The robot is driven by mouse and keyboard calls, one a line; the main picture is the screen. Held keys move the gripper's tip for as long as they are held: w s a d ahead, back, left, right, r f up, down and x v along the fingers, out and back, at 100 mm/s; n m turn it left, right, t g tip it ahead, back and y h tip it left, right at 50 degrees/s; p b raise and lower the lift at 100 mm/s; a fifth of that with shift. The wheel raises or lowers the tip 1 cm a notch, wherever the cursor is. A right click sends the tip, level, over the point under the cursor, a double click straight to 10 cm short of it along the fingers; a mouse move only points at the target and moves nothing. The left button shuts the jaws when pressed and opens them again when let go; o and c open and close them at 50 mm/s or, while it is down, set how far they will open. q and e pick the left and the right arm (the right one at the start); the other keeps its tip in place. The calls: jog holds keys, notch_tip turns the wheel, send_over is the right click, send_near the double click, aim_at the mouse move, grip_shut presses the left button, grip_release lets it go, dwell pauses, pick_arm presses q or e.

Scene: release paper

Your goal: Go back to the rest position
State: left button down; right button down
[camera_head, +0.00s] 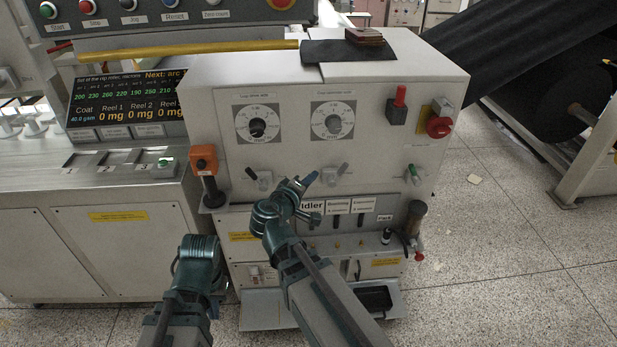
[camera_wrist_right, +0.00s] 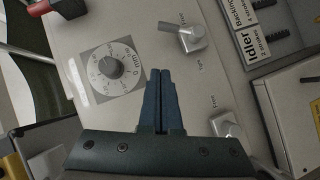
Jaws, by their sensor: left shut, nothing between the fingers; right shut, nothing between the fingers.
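My right gripper (camera_head: 311,179) is in front of the machine's pale front panel, below the two dials. Its fingers (camera_wrist_right: 160,75) are pressed together and empty in the right wrist view, pointing toward the panel. My left arm (camera_head: 199,252) shows low in the head view, left of the right arm, by the machine's lower left corner. Its fingers cannot be seen there. The left dial (camera_head: 257,124) and right dial (camera_head: 333,121) are on the panel. A dial (camera_wrist_right: 110,67) and a lever (camera_wrist_right: 187,37) lie near the right fingertips in the wrist view.
An orange switch box (camera_head: 203,159) sticks out at the machine's left edge. A red knob (camera_head: 439,127) and a glass cylinder (camera_head: 416,219) are on the right side. A yellow rod (camera_head: 180,50) spans the top left. A screen (camera_head: 125,97) stands left. Open floor lies right.

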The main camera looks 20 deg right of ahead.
dwell(0.3)
jog(key=s+a+f+g+y+p, duration=0.4)
jog(key=s+a+g+y, duration=0.1)
jog(key=s+a, duration=0.4)
jog(key=s+a+f+g+y+p, duration=0.4)
jog(key=s+a+g+y, duration=0.1)
jog(key=s+a, duration=0.4)
jog(key=shift+s+a+f+g, duration=0.25)
jog(key=shift+s+a+g, duration=0.1)
jog(key=shift+a, duration=0.65)
